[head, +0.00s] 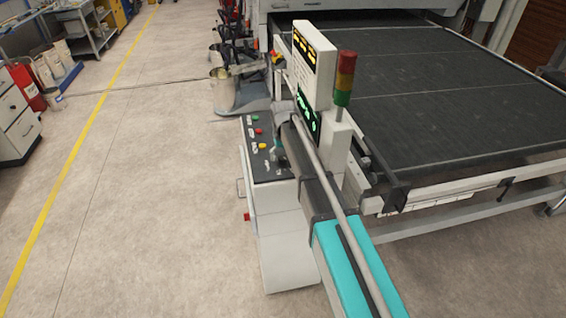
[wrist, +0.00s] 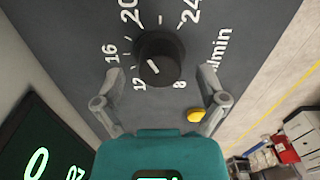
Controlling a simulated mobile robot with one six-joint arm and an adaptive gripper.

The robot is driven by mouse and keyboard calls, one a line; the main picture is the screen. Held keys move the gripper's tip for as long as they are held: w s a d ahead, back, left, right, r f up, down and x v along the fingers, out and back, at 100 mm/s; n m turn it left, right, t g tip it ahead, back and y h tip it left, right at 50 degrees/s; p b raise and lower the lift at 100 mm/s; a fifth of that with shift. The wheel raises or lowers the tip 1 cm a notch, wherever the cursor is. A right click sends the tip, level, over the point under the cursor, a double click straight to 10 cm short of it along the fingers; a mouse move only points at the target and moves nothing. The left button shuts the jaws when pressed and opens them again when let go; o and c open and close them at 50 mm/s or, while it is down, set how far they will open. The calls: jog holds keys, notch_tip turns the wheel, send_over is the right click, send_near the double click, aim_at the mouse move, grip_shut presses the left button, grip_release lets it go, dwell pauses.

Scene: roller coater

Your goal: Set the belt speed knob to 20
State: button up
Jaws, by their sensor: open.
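The black belt speed knob (wrist: 160,60) sits on a dark panel in the wrist view, ringed by labels including 8, 12, 16, 20 and 24. A white mark shows on its lower left part, on the 12 side; the exact setting is hard to read. The 20 label (wrist: 129,11) is at the top left of the dial. My gripper (wrist: 160,75) is open, with one finger to each side of the knob and a gap to it. In the head view the control panel (head: 258,135) is partly hidden by my arm, and I cannot make out the knob.
A yellow button (wrist: 195,115) lies close by my right-hand finger. A display with green digits (wrist: 40,160) stands at the lower left. A signal tower (head: 344,75) and the conveyor belt (head: 450,85) are right of the panel.

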jog(key=shift+f+b, duration=0.3)
jog(key=shift+f, duration=0.25)
jog(key=c, duration=1.2)
jog(key=shift+o, duration=0.2)
jog(key=shift+m, duration=0.4)
jog(key=o, duration=1.2)
jog(key=shift+c, duration=0.2)
